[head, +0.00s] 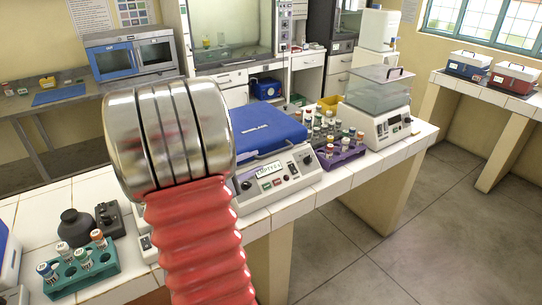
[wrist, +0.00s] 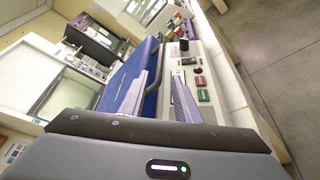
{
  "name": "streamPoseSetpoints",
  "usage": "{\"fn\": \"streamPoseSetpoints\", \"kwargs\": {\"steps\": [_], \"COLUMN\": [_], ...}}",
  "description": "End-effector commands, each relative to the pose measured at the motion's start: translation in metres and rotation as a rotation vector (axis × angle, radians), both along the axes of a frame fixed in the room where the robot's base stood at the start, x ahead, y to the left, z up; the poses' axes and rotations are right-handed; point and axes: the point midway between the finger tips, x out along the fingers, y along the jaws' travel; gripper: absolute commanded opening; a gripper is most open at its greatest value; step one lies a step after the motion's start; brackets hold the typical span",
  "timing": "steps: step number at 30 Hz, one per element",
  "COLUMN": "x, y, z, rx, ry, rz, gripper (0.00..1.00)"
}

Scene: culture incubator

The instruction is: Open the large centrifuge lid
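The large centrifuge (head: 290,184) stands on the white tiled bench, with a pale body and a sloped front panel of knobs and buttons. Its blue lid (head: 268,133) lies shut on top; the left part is hidden behind my arm. In the wrist view the blue lid (wrist: 122,84) is on the left and the front panel (wrist: 203,77) with red and green buttons on the right. My gripper (wrist: 162,76) is open, its two fingers apart, pointing at the centrifuge near the lid's front edge.
A purple rack (head: 342,154) of several vials stands right of the centrifuge, then a clear-lidded machine (head: 378,108). A teal tube rack (head: 84,268) and a dark round flask (head: 75,228) stand at the left. The floor at the right is clear.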

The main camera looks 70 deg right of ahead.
Motion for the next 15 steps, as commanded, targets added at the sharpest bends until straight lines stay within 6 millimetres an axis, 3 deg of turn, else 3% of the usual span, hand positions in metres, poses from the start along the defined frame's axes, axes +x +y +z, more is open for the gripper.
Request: {"fn": "streamPoseSetpoints", "kwargs": {"steps": [15], "x": [-0.030], "y": [-0.072], "z": [-0.018], "rx": [0.002], "ry": [0.001], "rz": [-0.002], "gripper": [0.30]}}
